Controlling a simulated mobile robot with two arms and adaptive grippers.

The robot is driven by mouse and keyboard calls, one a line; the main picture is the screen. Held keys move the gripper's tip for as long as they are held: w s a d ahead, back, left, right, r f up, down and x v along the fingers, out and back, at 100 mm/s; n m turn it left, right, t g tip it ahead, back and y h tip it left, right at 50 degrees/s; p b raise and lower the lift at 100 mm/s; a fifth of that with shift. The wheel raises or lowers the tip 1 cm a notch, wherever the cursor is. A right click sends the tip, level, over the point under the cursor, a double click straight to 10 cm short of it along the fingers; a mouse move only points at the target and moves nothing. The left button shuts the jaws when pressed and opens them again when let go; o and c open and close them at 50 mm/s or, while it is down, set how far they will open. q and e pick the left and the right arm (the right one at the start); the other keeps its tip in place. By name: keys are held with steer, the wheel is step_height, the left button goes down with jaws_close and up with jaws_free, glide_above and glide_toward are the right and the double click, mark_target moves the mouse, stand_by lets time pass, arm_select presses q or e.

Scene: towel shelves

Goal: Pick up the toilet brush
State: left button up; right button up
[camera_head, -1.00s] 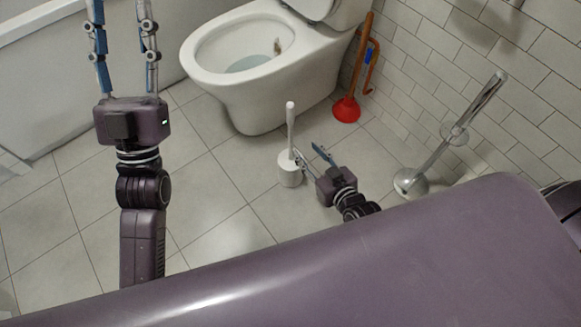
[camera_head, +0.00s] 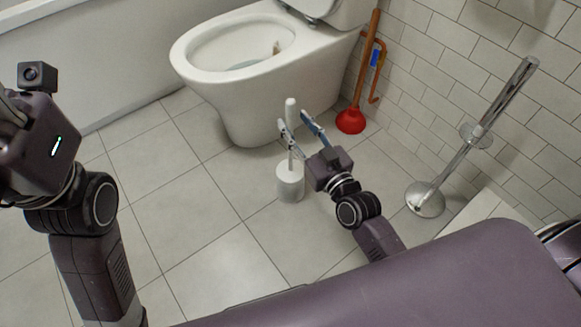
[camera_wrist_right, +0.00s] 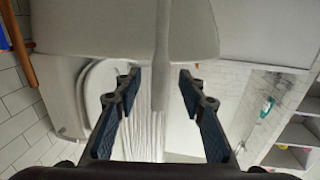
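The white toilet brush stands upright in its white holder (camera_head: 290,182) on the tiled floor, in front of the toilet. Its handle (camera_head: 291,108) rises above the holder. My right gripper (camera_head: 294,120) is open at the handle, with its fingers pointing toward the toilet. In the right wrist view the pale handle (camera_wrist_right: 161,60) hangs between the two open fingers (camera_wrist_right: 160,80), with a gap on both sides. My left gripper's body is at the left edge of the head view, and its fingers are out of frame.
The toilet (camera_head: 262,90) stands just behind the brush. A red plunger (camera_head: 351,121) with a wooden handle leans at the wall to the right. A metal stand (camera_head: 425,199) is farther right. Floor tiles (camera_head: 190,227) to the left are clear.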

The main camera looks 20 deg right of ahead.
mark_target(293, 121)
steer(key=shift+w+a+f+b, duration=0.15)
steer(key=shift+w+b, duration=0.15)
steer(key=shift+w, duration=0.5)
steer(key=shift+w+a+f+b, duration=0.1)
steer(key=shift+w+b, duration=0.2)
steer(key=shift+w, duration=0.45)
steer(key=shift+r, duration=0.1)
jaws_close()
